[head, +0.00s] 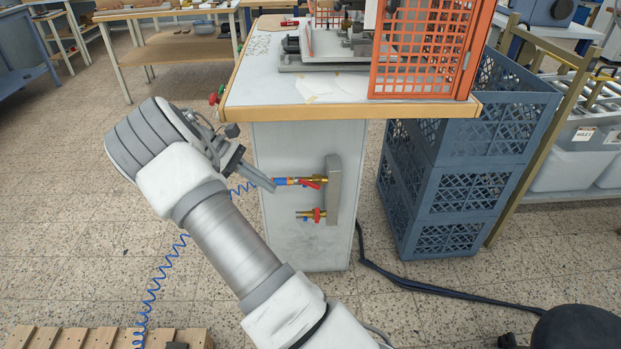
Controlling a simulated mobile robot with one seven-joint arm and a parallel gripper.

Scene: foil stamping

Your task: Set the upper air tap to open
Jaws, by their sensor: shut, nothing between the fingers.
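The upper air tap (318,179) is brass with a red lever and sticks out leftward from a grey manifold block (334,195) on the cabinet's side. Its red lever (309,184) appears to lie roughly along the tap body, tilted slightly down to the right. A blue fitting (281,181) is at its left end. The lower tap (304,215), with a red handle, is below it. My gripper (268,184) is shut and empty. Its fingertips are just left of the blue fitting; I cannot tell whether they touch it.
A coiled blue hose (166,265) hangs behind my arm. The grey cabinet (283,145) carries a worktop with an orange guard (422,45) above the taps. Blue crates (460,175) are stacked at the right. A black cable (430,287) runs over the floor.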

